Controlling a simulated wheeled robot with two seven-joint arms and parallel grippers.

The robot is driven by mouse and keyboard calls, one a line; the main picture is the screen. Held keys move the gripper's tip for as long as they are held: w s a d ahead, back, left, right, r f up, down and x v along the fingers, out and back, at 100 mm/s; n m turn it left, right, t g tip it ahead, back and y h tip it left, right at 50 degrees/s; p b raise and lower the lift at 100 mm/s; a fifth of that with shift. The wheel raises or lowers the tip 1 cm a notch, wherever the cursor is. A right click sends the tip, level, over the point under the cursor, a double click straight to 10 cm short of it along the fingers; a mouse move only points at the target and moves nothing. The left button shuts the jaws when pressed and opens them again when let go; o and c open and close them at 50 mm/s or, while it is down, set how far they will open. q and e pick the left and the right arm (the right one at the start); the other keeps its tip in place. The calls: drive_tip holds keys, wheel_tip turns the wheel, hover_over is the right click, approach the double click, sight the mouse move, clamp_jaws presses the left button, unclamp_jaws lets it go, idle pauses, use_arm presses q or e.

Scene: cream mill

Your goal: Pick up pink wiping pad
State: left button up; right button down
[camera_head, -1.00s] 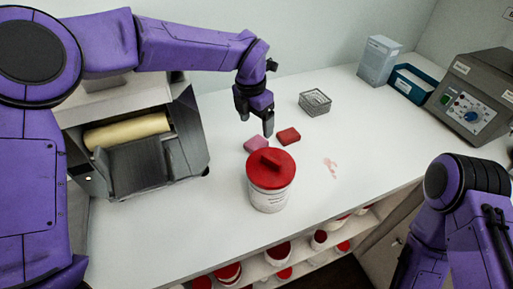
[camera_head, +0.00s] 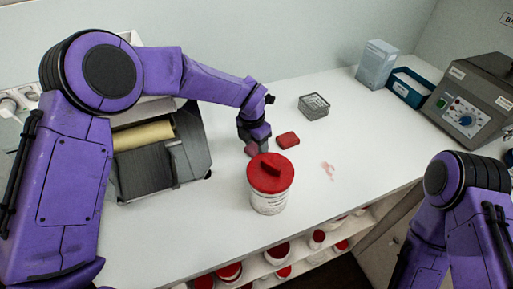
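The pink wiping pad (camera_head: 250,150) lies on the white counter behind the red-lidded tub; only a small part of it shows. My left gripper (camera_head: 256,149) is lowered right at the pad and points down, its fingers largely hiding it. I cannot tell whether the fingers are open or closed around the pad. A red pad (camera_head: 288,140) lies just to the right, apart from the gripper. My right arm shows at the lower right, but its gripper is out of the picture.
The white tub with a red lid (camera_head: 270,175) stands just in front of the gripper. A grey roller machine (camera_head: 155,160) is at left. A wire basket (camera_head: 314,106) stands behind. A pinkish smear (camera_head: 328,170) marks the otherwise clear counter at right.

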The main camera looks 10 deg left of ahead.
sight(256, 146)
use_arm(q)
drive_tip(key=shift+c, duration=0.5)
drive_tip(key=shift+r, duration=0.4)
wheel_tip(256, 146, up, 9)
drive_tip(key=b, duration=0.2)
